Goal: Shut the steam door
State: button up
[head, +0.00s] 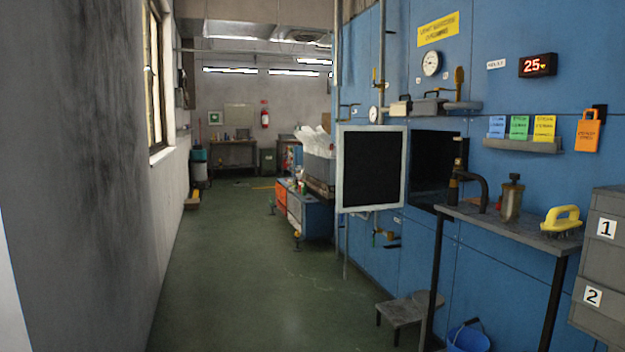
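The steam door (372,168) is a dark square panel with a pale frame, in the middle of the head view. It stands swung open to the left of a dark square opening (430,160) in the blue machine wall (478,75). The inside of the opening is too dark to make out. A handle or latch on the door cannot be made out. My gripper is not in view.
A narrow grey table (520,228) stands before the wall at right, partly in front of the opening. A step stool (403,310) and blue bucket (468,338) are on the floor. Grey numbered drawers (602,250) stand at far right. The green floor (235,270) at left is clear.

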aim_at(371, 159)
jog(key=z, duration=0.65)
jog(key=k, duration=0.15)
jog(key=u, duration=1.7)
jog(key=i, duration=3.7)
jog(key=z, duration=0.55)
jog(key=i, duration=1.35)
jog(key=z, duration=2)
jog(key=i, duration=1.05)
jog(key=z, duration=2.5)
jog(key=k, duration=0.65)
jog(key=z, duration=0.05)
